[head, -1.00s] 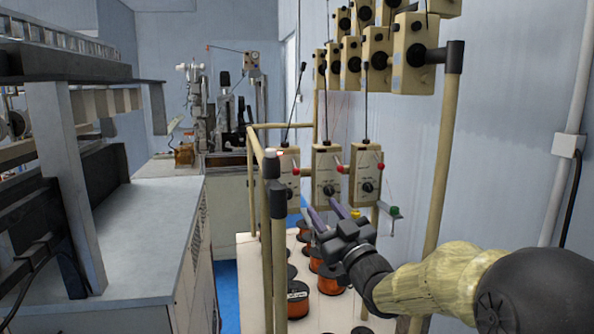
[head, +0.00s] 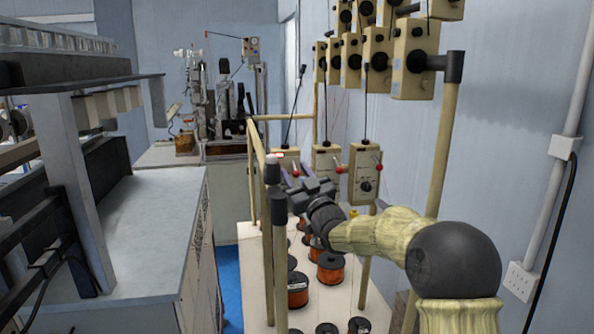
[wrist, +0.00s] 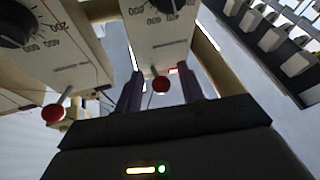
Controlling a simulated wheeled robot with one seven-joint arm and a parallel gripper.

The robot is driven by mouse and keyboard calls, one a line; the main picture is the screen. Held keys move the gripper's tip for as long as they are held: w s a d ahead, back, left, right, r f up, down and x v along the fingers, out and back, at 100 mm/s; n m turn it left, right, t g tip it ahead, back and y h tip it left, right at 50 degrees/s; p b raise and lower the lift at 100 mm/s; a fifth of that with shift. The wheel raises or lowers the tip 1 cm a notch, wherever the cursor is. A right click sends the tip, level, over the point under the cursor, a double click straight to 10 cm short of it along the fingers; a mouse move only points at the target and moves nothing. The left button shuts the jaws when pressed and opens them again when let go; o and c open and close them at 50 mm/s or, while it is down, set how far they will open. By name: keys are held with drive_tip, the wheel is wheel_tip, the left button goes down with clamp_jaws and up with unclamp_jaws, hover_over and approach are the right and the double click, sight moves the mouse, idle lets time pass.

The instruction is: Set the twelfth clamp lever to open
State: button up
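A row of beige tensioner boxes with red-ball clamp levers hangs ahead. In the head view I see a left box (head: 287,155), a middle box (head: 325,158) and a right box (head: 366,184). Red balls show at the left (head: 296,173), middle (head: 338,170) and right (head: 379,167). My gripper (head: 296,186) is in front of the left box, its fingertips partly hidden. In the wrist view my gripper (wrist: 159,90) is open, its dark fingers apart on either side of a red lever ball (wrist: 160,84). Contact cannot be told. I cannot tell which lever is the twelfth.
A neighbouring box (wrist: 50,45) with its own red ball (wrist: 53,113) is close on the left in the wrist view. Beige frame posts (head: 280,260) stand near my arm. Copper wire spools (head: 330,268) stand below on a white surface. A grey bench (head: 150,235) is at left.

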clamp_jaws()
